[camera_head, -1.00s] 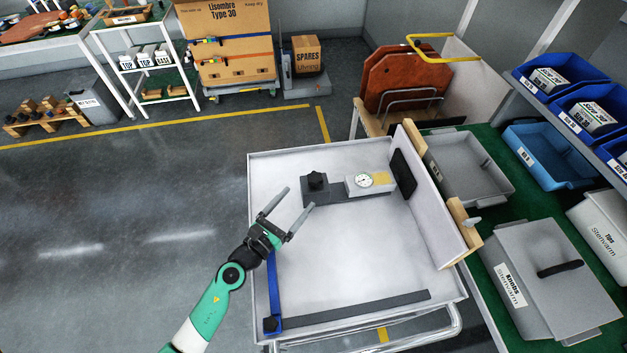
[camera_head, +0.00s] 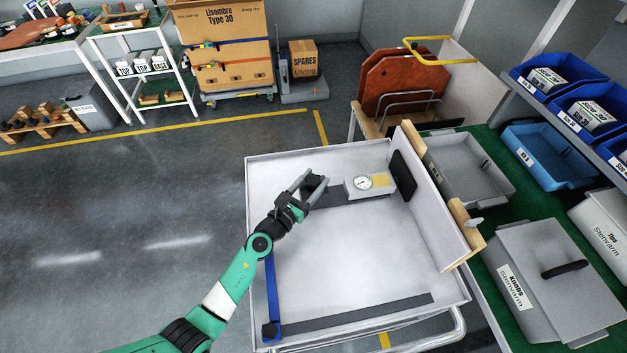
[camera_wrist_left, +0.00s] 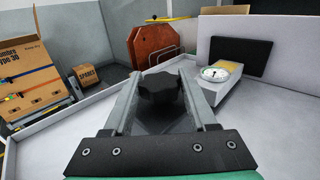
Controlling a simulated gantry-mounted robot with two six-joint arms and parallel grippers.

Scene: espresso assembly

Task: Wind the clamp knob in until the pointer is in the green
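The black clamp knob (camera_head: 315,182) stands on the dark bar of the fixture (camera_head: 343,197) on the white table. It also shows in the left wrist view (camera_wrist_left: 159,88). My left gripper (camera_head: 314,178) is open, with one finger on each side of the knob. Small gaps seem to remain, though contact is hard to judge. To the right of the knob, the gauge (camera_head: 362,182) sits on a pale block; its round white face also shows in the left wrist view (camera_wrist_left: 215,74). The pointer is too small to read against any green. My right gripper is out of view.
A black pad (camera_head: 403,174) is on the upright panel right of the gauge. A blue strip (camera_head: 271,295) and a dark strip (camera_head: 360,310) border the table's left and near sides. The table's middle is clear. Grey bins (camera_head: 552,272) stand to the right.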

